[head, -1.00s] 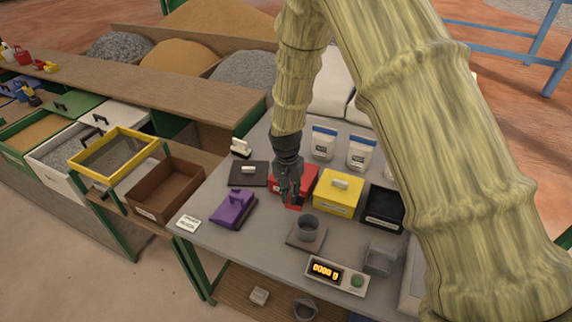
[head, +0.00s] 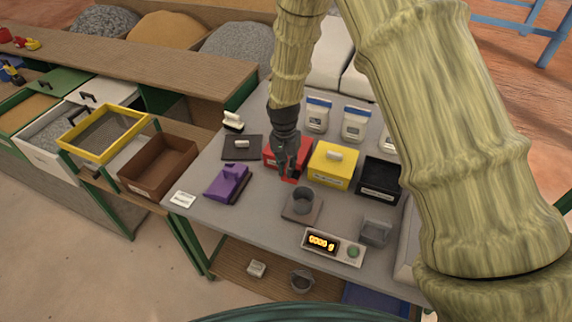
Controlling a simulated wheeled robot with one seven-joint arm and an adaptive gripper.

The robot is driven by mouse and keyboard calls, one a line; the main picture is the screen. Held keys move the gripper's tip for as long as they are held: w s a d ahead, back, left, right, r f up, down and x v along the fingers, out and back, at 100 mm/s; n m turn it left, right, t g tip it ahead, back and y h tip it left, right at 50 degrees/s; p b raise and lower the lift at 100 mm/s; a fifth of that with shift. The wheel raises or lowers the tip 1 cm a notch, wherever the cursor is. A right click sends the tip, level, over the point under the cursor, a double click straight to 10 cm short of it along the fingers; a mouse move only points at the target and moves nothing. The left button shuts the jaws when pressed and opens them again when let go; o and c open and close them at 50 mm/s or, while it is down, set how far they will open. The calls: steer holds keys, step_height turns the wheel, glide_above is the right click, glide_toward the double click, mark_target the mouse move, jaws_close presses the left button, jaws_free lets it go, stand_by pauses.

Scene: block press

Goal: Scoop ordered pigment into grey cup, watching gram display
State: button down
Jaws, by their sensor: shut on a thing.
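My gripper (head: 289,172) points down at the front of the red box (head: 270,153). It is shut on a small red piece (head: 291,180) at the fingertips; the fingers hide most of it, so its shape is unclear. The gram display (head: 321,242) glows orange and seems to read zero. A yellow box (head: 333,166) with a pale knob, a black box (head: 379,182) and a purple box (head: 228,181) stand nearby.
A dark slab (head: 241,149) with a pale knob lies behind the purple box. White labelled tubs (head: 354,124) stand at the back. A clear grey container (head: 376,232) is beside the display. A brown tray (head: 157,166) stands left.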

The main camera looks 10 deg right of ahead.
mark_target(298, 180)
steer(key=shift+s+d+f+b, duration=0.15)
steer(key=shift+d+f+b, duration=0.15)
steer(key=shift+f, duration=0.25)
steer(key=shift+s+d+f+b, duration=0.15)
steer(key=shift+f+b, duration=0.2)
steer(key=shift+f, duration=0.2)
steer(key=shift+s+d+r+t+y+b, duration=0.1)
steer(key=shift+s+d+t+y+b, duration=0.5)
steer(key=shift+y+b, duration=0.45)
steer(key=shift+s+d+t+y+b, duration=0.35)
steer(key=shift+d+t+y+b, duration=0.45)
steer(key=shift+b, duration=0.45)
steer(key=shift+s+d+t+y+b, duration=0.3)
steer(key=shift+d+t+y+b, duration=0.15)
steer(key=shift+y+b, duration=0.5)
steer(key=shift+s+d+t+y+b, duration=0.15)
steer(key=shift+d+t+y+b, duration=0.1)
steer(key=shift+t+y+b, duration=0.25)
steer(key=shift+s+d+f+b, duration=0.15)
steer(key=shift+f+b, duration=0.1)
steer(key=shift+b, duration=0.4)
steer(key=shift+s+d+t+y+b, duration=0.1)
steer(key=shift+d+t+y+b, duration=0.1)
steer(key=shift+t+y+b, duration=0.25)
steer(key=shift+s+d+t+y+b, duration=0.4)
steer(key=shift+y+b, duration=0.55)
steer(key=shift+b, duration=1.1)
steer(key=shift+w+r, duration=0.1)
